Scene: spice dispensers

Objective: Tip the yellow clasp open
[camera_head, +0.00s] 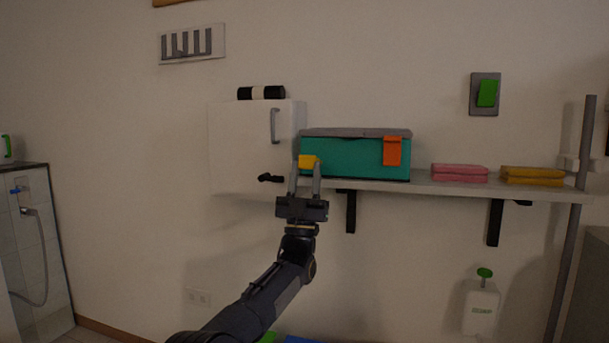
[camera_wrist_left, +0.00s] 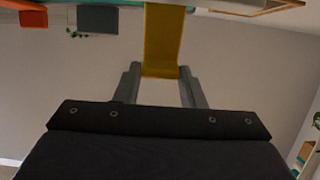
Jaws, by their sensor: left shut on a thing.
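A teal box (camera_head: 345,158) with a grey lid (camera_head: 350,132) stands on the wall shelf in the head view. The yellow clasp (camera_head: 311,160) is at its front left. An orange clasp (camera_head: 393,152) hangs flat on its front right, and shows at the top left of the left wrist view (camera_wrist_left: 33,18). My left gripper (camera_head: 305,172) reaches up to the yellow clasp with a finger on each side. In the left wrist view the yellow strip (camera_wrist_left: 163,40) runs down between the fingertips (camera_wrist_left: 159,72), and the gripper is shut on its lower end. My right gripper is not in view.
The shelf (camera_head: 450,187) has black brackets (camera_head: 350,211) below it. A white cabinet (camera_head: 240,145) stands close left of the box, with a black knob (camera_head: 270,178) near my gripper. Pink cloths (camera_head: 459,173) and yellow cloths (camera_head: 532,176) lie to the right.

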